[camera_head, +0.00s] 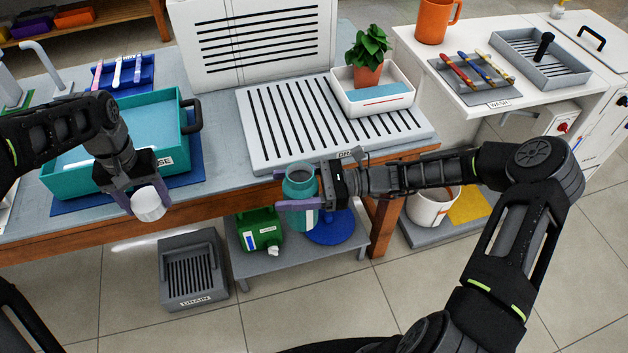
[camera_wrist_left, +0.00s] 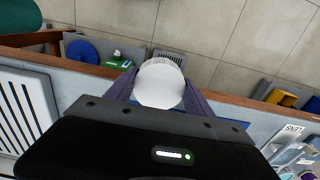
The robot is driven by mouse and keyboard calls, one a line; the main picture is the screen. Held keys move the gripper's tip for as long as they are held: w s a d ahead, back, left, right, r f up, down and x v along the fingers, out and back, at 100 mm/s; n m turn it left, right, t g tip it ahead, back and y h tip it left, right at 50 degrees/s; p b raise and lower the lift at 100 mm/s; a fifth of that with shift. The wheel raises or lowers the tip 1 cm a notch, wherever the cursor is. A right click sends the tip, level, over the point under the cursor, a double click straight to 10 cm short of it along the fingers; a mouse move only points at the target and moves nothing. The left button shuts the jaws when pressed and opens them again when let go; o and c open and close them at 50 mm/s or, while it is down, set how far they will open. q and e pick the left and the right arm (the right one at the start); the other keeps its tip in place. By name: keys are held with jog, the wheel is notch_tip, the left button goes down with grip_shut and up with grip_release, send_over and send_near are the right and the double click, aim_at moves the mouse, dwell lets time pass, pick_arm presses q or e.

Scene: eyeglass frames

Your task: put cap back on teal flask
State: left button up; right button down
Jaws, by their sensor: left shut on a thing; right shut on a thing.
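The teal flask (camera_head: 300,184) is held upright at the table's front edge, in the middle of the head view, with its dark mouth open at the top. My right gripper (camera_head: 296,191) is shut around the flask from the right. My left gripper (camera_head: 145,202) is shut on a white cap (camera_head: 149,204), to the left of the flask and apart from it. The white cap (camera_wrist_left: 160,84) also fills the space between the purple fingers in the left wrist view. The cap's underside is hidden.
A teal basin (camera_head: 70,183) stands on the table behind my left gripper. A drain board (camera_head: 265,125) lies behind the flask, with a potted plant (camera_head: 368,60) at its right. A low shelf with a green canister (camera_head: 259,229) is below. Open space separates cap and flask.

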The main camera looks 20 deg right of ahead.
jog(key=a+n+g, duration=0.2)
jog(key=a+g, duration=0.1)
jog(key=a+n+g, duration=0.1)
jog(key=a, duration=0.1)
jog(key=shift+w+a+f+g, duration=0.25)
jog(key=shift+w+f+g, duration=0.05)
jog(key=shift+g, duration=0.1)
pick_arm(q)
jog(key=s+d+r+m, duration=0.1)
jog(key=d+r+m, duration=0.3)
jog(key=d, duration=0.9)
jog(key=s+d+r+m, duration=0.1)
jog(key=d+r+m, duration=0.3)
jog(key=d, duration=1)
notch_tip(320, 180, up, 2)
jog(key=shift+s+r, duration=0.1)
jog(key=shift+s, duration=0.2)
jog(key=shift+a, duration=0.1)
jog(key=shift+f, duration=2.1)
jog(key=shift+f, duration=0.85)
